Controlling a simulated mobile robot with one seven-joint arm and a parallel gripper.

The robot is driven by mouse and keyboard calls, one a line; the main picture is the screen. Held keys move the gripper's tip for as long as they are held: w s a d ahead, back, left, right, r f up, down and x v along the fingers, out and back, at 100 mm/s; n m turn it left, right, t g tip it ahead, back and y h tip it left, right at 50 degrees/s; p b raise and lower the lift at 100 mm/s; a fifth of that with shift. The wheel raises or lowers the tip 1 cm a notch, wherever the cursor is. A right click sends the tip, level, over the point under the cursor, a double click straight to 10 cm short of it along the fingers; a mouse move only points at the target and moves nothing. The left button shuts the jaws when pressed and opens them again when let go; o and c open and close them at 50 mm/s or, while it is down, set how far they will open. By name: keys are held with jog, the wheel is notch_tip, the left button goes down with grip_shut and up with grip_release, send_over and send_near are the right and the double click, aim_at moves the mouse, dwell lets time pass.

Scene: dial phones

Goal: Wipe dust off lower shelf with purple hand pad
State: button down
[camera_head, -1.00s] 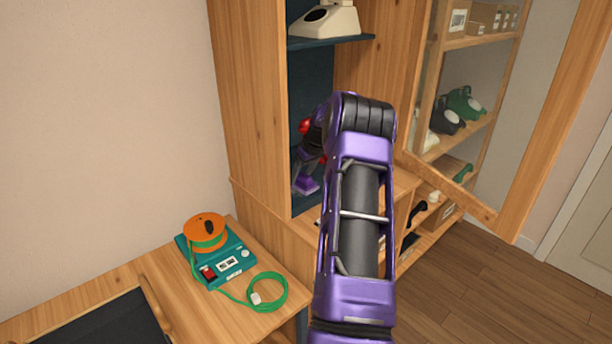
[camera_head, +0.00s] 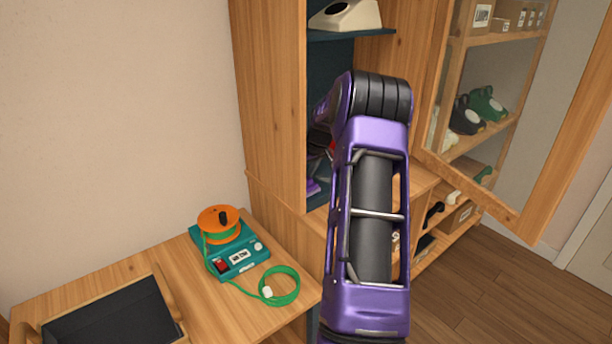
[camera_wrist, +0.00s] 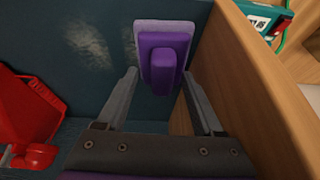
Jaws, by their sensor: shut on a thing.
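The purple hand pad (camera_wrist: 163,62) has a raised grip and a pale lilac base. In the wrist view it is between the fingertips of my gripper (camera_wrist: 161,76), which is shut on its grip. The pad is over the dark teal lower shelf (camera_wrist: 115,108), near the wooden side wall; I cannot tell whether it touches the surface. In the head view, my arm hides most of the shelf and gripper; only a sliver of purple (camera_head: 313,187) shows.
A red object, perhaps a telephone (camera_wrist: 28,108), stands on the left in the wrist view. The wooden side wall (camera_wrist: 250,85) is close on the right. A cream phone (camera_head: 345,15) sits on the upper shelf (camera_head: 350,35). An open glass-paned door (camera_head: 470,190) stands at the right.

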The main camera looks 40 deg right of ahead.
jog(key=shift+w, duration=0.2)
jog(key=shift+d+r+p, duration=0.15)
jog(key=shift+d+p, duration=0.65)
jog(key=shift+d, duration=1.3)
jog(key=shift+d+f+p, duration=0.2)
jog(key=shift+d+p, duration=1.15)
jog(key=shift+d, duration=2.1)
jog(key=shift+a+b, duration=0.6)
jog(key=shift+a, duration=0.3)
jog(key=shift+a+r+b, duration=0.1)
jog(key=shift+a+b, duration=0.3)
jog(key=shift+a, duration=0.6)
jog(key=shift+a+f+b, duration=0.2)
jog(key=shift+a+b, duration=1.15)
jog(key=shift+a, duration=1.35)
jog(key=shift+a+r, duration=0.1)
jog(key=shift+a, duration=0.85)
jog(key=shift+r, duration=0.15)
